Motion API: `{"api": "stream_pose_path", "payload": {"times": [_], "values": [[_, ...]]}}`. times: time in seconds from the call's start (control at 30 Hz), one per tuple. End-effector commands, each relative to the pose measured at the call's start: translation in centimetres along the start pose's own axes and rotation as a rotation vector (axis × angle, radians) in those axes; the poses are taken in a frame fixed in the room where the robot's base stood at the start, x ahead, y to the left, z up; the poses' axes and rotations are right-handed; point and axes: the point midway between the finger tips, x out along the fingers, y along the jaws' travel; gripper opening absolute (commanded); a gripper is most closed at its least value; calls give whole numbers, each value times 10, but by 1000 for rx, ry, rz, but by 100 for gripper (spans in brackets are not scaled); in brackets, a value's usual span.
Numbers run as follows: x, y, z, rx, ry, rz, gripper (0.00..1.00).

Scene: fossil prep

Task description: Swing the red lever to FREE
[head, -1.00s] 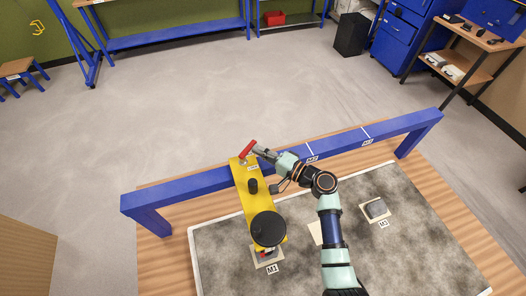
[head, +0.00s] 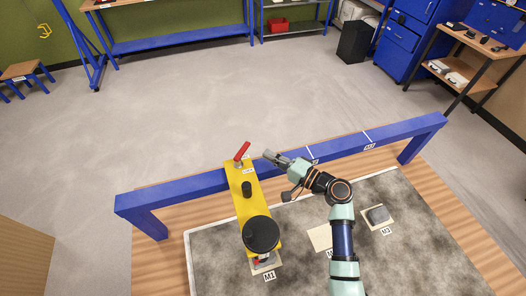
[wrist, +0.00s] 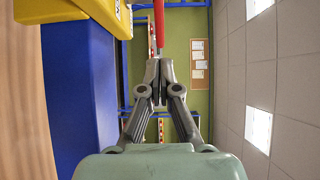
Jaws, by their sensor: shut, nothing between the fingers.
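The red lever (head: 242,151) stands on the far end of the yellow carriage (head: 243,196), which sits across the blue beam. It leans up and to the right. Small white labels lie beside its base, too small to read. My gripper (head: 267,155) is shut and empty, a short way right of the lever, with a visible gap in the head view. In the wrist view, the shut fingers (wrist: 159,66) point toward the red lever (wrist: 159,22), which shows just beyond the tips; depth there is hard to judge.
The blue beam (head: 185,192) runs under the carriage. A black round knob (head: 261,234) and a smaller black knob (head: 247,188) top the carriage. A grey stone (head: 379,214) lies on a pad on the mottled mat (head: 215,262). Space beyond the beam is open floor.

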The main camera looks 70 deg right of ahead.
Motion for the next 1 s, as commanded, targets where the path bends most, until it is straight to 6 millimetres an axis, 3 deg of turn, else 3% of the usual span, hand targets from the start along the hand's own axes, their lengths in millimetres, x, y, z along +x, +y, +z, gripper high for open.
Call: {"api": "stream_pose_path", "payload": {"times": [0.1,0.33,0.5,1.0], "values": [[-36,4,-6,-1,7,0,0],[-79,3,-12,0,4,0,0],[-88,1,-12,0,2,0,0],[-88,1,-12,0,1,0,0]]}}
